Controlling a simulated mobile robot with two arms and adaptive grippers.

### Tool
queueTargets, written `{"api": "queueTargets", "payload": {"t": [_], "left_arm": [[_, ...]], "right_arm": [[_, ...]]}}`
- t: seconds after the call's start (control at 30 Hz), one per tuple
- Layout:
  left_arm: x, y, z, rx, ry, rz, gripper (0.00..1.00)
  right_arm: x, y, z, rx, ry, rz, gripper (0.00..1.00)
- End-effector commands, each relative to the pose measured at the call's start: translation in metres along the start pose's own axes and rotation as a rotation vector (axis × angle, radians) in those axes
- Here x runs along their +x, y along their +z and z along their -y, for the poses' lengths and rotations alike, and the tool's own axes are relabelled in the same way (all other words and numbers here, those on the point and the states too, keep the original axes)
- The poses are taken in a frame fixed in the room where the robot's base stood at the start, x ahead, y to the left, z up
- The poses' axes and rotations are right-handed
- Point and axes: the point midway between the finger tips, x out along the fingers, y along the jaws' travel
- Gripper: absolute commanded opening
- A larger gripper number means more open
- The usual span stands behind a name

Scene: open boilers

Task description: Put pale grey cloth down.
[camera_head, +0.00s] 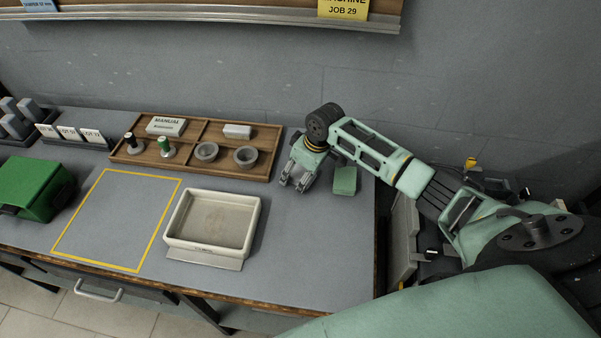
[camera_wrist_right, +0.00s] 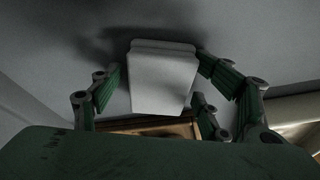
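The pale grey cloth (camera_wrist_right: 163,80) looks like a folded, block-like piece in the right wrist view. It sits centred between the bent green fingers of my right gripper (camera_wrist_right: 160,72), which curl in on both sides of it. In the head view my right gripper (camera_head: 294,184) is low over the desk, right of the white bin and in front of the wooden tray's right end. The cloth is hard to make out there, and its exact height above the desk cannot be told. My left gripper is not in view.
The desk (camera_head: 310,250) is bare to the front right. A white bin (camera_head: 255,216), a divided wooden tray (camera_head: 200,134), a yellow-outlined area (camera_head: 118,222) and a green box (camera_head: 30,188) lie leftward.

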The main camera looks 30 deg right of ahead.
Motion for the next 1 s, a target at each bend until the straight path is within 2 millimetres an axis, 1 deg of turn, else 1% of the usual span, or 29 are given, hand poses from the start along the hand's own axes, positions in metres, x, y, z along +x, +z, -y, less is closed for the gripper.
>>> {"api": "queueTargets", "payload": {"t": [0.1,0.17,0.4,0.5,0.6,0.7,0.8,1.0], "left_arm": [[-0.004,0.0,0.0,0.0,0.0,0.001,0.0],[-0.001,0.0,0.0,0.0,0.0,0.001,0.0],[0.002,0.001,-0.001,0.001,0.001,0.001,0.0],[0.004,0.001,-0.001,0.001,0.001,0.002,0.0],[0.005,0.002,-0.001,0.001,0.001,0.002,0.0],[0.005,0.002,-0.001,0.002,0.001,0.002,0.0],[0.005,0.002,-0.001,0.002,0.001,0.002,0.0],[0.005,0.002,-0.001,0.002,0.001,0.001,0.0]], "right_arm": [[-0.014,-0.005,-0.001,-0.002,0.002,-0.005,0.69],[-0.023,-0.005,-0.001,-0.001,0.002,-0.006,0.69],[-0.078,-0.005,-0.001,-0.002,0.003,-0.007,0.69],[-0.098,-0.005,-0.001,-0.002,0.003,-0.008,0.69],[-0.114,-0.005,-0.001,0.0,0.001,-0.008,0.69],[-0.124,-0.005,-0.001,0.0,0.001,-0.007,0.69],[-0.13,-0.005,0.0,0.0,-0.001,-0.006,0.69],[-0.132,-0.005,0.0,0.0,-0.001,-0.006,0.69]]}}
